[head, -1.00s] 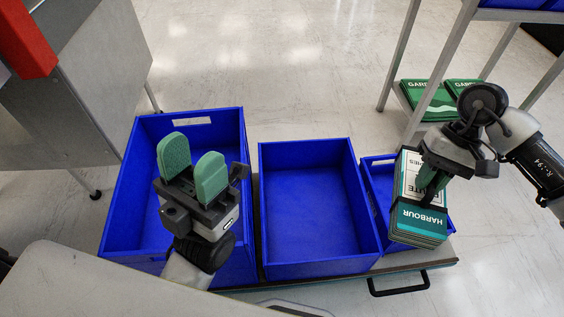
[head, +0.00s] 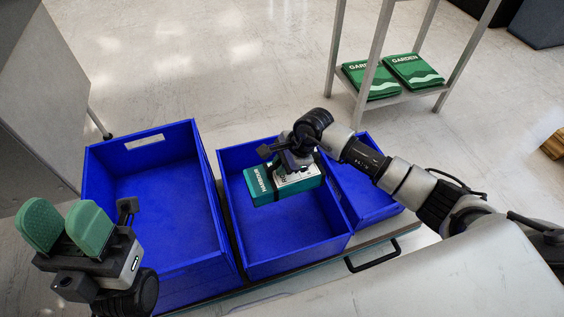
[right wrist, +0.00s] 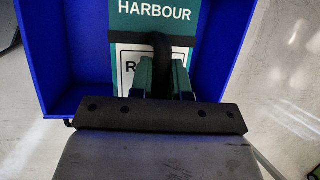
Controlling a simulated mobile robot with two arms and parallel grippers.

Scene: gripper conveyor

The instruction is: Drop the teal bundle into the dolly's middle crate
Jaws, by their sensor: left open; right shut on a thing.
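The teal bundle (head: 263,187), a strapped stack with "HARBOUR" lettering, is held by my right gripper (head: 291,172) over the back part of the middle crate (head: 290,263). The right wrist view shows the bundle (right wrist: 153,18) with a black strap, my right gripper (right wrist: 160,80) shut on it, and blue crate walls (right wrist: 225,45) around it. I cannot tell how far the bundle is above the crate floor. My left gripper (head: 68,228) is open and empty, with green finger pads, in front of the left crate (head: 170,275).
The right crate (head: 362,195) lies under my right forearm. The dolly has a black handle (head: 372,255) at its front. A shelf rack (head: 405,99) with green GARDEN bags (head: 370,80) stands behind. A grey cabinet (head: 50,90) is at left.

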